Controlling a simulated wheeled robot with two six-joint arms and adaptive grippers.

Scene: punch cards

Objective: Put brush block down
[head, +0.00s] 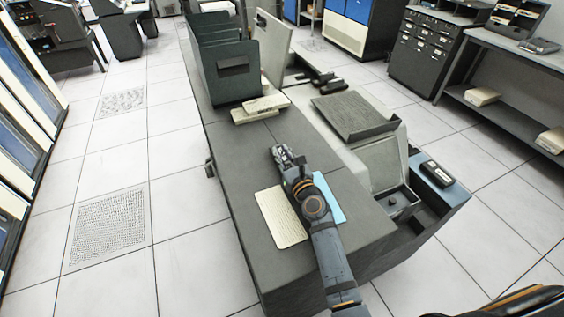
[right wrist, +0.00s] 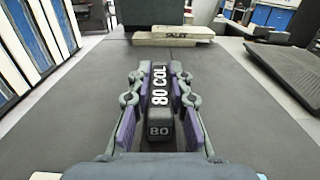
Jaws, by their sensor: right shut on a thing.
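I cannot tell whether the block touches the counter. My left gripper is not in view.
Cream punch cards (head: 280,217) and a blue card (head: 330,198) lie under my right forearm. Card stacks (head: 259,104) and a dark upright rack (head: 228,72) stand beyond the gripper. A card machine (head: 378,163) adjoins on the right. The counter left of the gripper is clear.

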